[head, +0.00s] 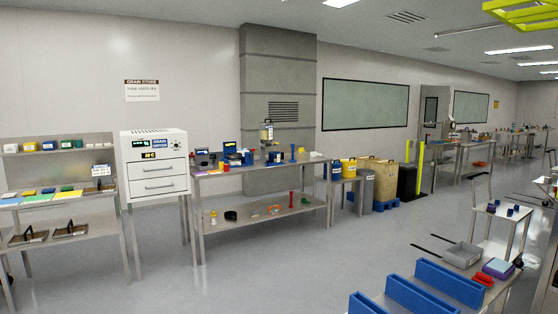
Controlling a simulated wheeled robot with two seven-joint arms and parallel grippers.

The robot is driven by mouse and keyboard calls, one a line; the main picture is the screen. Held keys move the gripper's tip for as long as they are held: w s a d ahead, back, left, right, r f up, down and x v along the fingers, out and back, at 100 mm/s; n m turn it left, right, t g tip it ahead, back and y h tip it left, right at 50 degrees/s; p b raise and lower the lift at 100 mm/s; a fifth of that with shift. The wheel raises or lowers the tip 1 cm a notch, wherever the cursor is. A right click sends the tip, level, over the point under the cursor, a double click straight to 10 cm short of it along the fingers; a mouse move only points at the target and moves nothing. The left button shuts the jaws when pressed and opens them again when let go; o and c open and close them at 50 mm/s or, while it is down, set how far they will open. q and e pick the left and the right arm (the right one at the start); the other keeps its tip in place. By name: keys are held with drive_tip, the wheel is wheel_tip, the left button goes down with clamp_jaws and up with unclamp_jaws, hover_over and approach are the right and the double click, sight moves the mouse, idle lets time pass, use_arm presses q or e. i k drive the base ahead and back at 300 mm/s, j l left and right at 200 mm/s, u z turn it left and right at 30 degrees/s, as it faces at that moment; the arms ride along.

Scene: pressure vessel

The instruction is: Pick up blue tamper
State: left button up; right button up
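A small upright blue item (293,153), which looks like the blue tamper, stands near the right part of the top of the middle steel bench (207,172). It is far off and small, so its exact shape is hard to tell. A similar red upright item (291,199) stands on the bench's lower shelf. Neither of my grippers shows in the head view, so nothing is seen near the tamper.
Other blue and dark items crowd the bench top. A white grain dryer (157,165) stands left of the bench, and yellow and grey bins (367,190) stand right. Blue trays (450,283) lie on a near table at lower right. Open grey floor lies in front.

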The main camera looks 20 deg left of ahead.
sight(292, 145)
drive_tip(key=i+j+u, duration=0.35)
drive_tip(key=i+u, duration=0.75)
drive_tip(key=i+j+u, duration=0.1)
drive_tip(key=i, duration=0.5)
drive_tip(key=i+j, duration=0.1)
drive_tip(key=i, duration=0.55)
drive_tip(key=i+l+z, duration=0.2)
drive_tip(key=i+z, duration=0.2)
drive_tip(key=i, duration=0.2)
drive_tip(key=i+z, duration=0.45)
drive_tip(key=i, duration=0.2)
drive_tip(key=i+j+z, duration=0.25)
drive_tip(key=i+z, duration=0.15)
drive_tip(key=i, duration=0.2)
drive_tip(key=i+j+z, duration=0.2)
drive_tip(key=i, duration=2.25)
drive_tip(key=i+z, duration=0.25)
drive_tip(key=i, duration=1.2)
drive_tip(key=i+l+u, duration=0.2)
drive_tip(key=i+u, duration=0.3)
drive_tip(key=i+l+u, duration=0.5)
drive_tip(key=i+j, duration=0.05)
drive_tip(key=i, duration=0.05)
